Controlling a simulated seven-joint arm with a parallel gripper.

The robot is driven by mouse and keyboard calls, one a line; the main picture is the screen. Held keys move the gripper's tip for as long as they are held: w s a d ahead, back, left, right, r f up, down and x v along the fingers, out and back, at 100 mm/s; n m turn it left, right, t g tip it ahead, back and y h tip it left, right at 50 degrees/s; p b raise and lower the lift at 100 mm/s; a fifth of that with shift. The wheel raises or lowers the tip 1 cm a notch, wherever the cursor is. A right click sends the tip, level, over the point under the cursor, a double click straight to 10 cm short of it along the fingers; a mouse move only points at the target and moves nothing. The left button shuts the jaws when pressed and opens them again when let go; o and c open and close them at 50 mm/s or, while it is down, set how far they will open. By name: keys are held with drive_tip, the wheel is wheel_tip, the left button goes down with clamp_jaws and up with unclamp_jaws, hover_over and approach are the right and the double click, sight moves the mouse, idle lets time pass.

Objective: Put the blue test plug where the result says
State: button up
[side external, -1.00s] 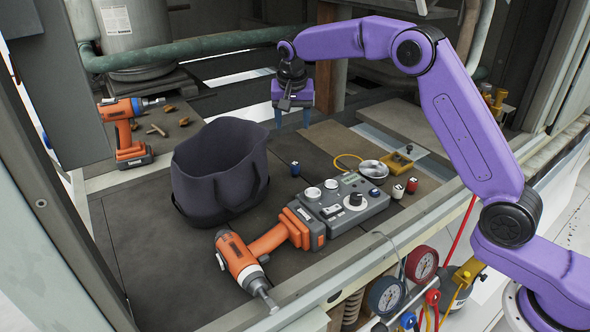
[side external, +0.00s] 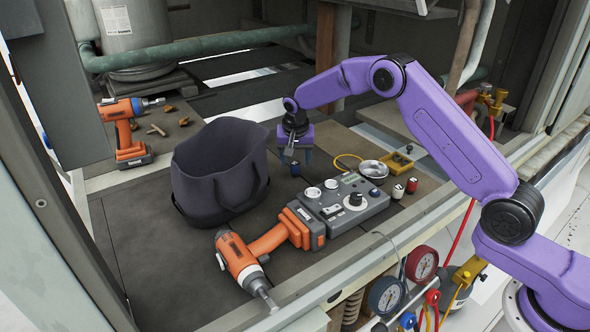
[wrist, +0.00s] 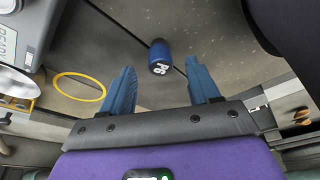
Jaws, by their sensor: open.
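The blue test plug (side external: 295,169) is a small dark blue cylinder standing on the grey deck, right of the dark bag. A grey tester (side external: 340,200) with round white-topped sockets, a black knob and a small screen lies just in front.
A dark open bag (side external: 222,175) stands to the left. An orange drill (side external: 245,262) lies in front; another drill (side external: 125,130) stands at the back left.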

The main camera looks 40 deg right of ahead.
drive_tip(key=shift+x, duration=1.05)
drive_tip(key=c, duration=1.1)
clamp_jaws()
drive_tip(key=shift+r, duration=0.2)
